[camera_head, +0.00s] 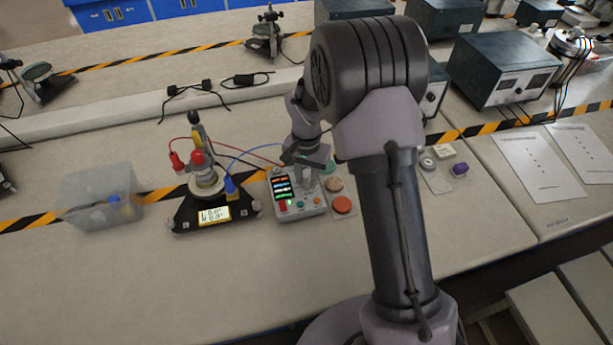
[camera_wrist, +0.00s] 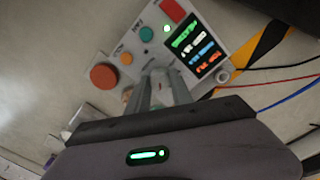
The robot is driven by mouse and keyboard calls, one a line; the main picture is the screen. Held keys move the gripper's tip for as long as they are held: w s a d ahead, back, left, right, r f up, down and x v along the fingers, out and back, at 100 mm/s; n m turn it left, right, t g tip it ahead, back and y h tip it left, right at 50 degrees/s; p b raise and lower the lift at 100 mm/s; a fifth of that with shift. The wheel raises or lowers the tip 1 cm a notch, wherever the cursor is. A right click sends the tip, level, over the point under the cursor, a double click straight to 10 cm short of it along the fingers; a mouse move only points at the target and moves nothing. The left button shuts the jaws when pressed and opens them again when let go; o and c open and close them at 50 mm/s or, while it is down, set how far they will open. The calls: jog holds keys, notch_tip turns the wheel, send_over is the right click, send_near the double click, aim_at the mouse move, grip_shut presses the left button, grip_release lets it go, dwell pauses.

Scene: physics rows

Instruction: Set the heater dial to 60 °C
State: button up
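A light grey control box (camera_head: 312,207) stands on the bench below my gripper. It has a dark display with green, white, blue and orange lines (camera_wrist: 194,47), a red switch (camera_wrist: 172,10), a teal button (camera_wrist: 146,34) and an orange button (camera_wrist: 126,58). My gripper (camera_wrist: 162,77) points down at the box's face beside the display, its two fingers close together; it also shows in the head view (camera_head: 308,170). The dial is not clearly visible; the fingers cover that part of the face. I cannot tell whether they touch or grip it. The display text is too small to read.
A large red-orange button (camera_head: 343,205) sits right of the box. To the left stands a black-based apparatus (camera_head: 185,217) with red and blue leads, and beyond it a clear plastic bin (camera_head: 84,215). The front of the bench is clear.

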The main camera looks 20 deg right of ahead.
aim_at(306, 180)
jog(key=o, duration=0.4)
jog(key=shift+c, duration=0.2)
notch_tip(306, 180, up, 18)
jog(key=p, duration=0.5)
jog(key=shift+f+p, duration=0.25)
jog(key=shift+p, duration=0.15)
jog(key=s+a+r+n+t+y+b, duration=0.1)
jog(key=s+a+r+t+b, duration=0.15)
jog(key=s+r, duration=0.85)
jog(key=s+a+f+n+t+y+b, duration=0.1)
jog(key=s+t+b, duration=0.1)
jog(key=s, duration=1.2)
jog(key=shift+s+a+f+t+b, duration=0.2)
jog(key=shift+s+f+t+b, duration=0.15)
jog(key=shift+t, duration=0.3)
